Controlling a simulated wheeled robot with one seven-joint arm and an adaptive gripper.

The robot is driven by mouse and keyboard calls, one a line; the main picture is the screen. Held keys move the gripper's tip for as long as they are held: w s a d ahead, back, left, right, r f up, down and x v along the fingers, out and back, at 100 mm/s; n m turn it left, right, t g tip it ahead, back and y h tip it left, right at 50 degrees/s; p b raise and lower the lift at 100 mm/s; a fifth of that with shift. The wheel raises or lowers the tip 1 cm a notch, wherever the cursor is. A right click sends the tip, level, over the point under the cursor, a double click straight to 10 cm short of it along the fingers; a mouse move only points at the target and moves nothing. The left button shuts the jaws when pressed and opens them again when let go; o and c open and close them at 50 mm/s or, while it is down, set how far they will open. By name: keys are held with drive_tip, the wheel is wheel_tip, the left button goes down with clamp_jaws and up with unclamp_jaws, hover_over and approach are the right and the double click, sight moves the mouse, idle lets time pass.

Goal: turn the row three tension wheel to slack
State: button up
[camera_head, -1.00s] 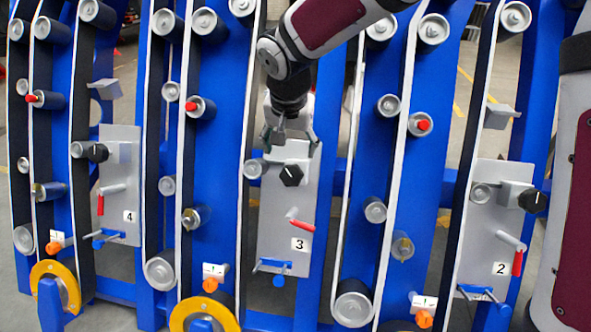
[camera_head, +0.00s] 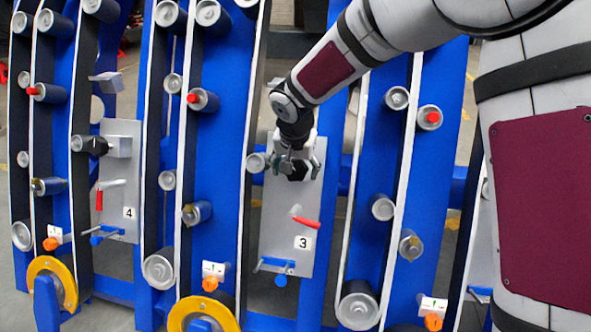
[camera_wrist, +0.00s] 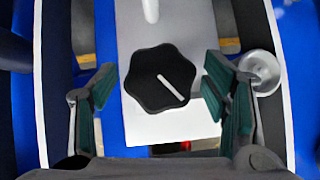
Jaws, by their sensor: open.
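The row three tension wheel is a black lobed knob with a white pointer line. It shows whole in the wrist view (camera_wrist: 160,79), on a grey block, its line slanting from upper left to lower right. In the head view the wheel (camera_head: 298,171) is partly hidden by my gripper (camera_head: 296,172), on the plate marked 3 (camera_head: 283,225). Whether the fingertips are level with the wheel I cannot tell.
A red-handled lever (camera_head: 305,221) and a blue-handled latch (camera_head: 276,265) sit lower on the same plate. A belt with rollers (camera_head: 257,162) runs close along its left side. Plate 4 (camera_head: 120,180) stands further left with a similar black wheel.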

drive_tip(key=c, duration=1.2)
drive_tip(key=shift+o, duration=0.2)
drive_tip(key=shift+a, duration=0.1)
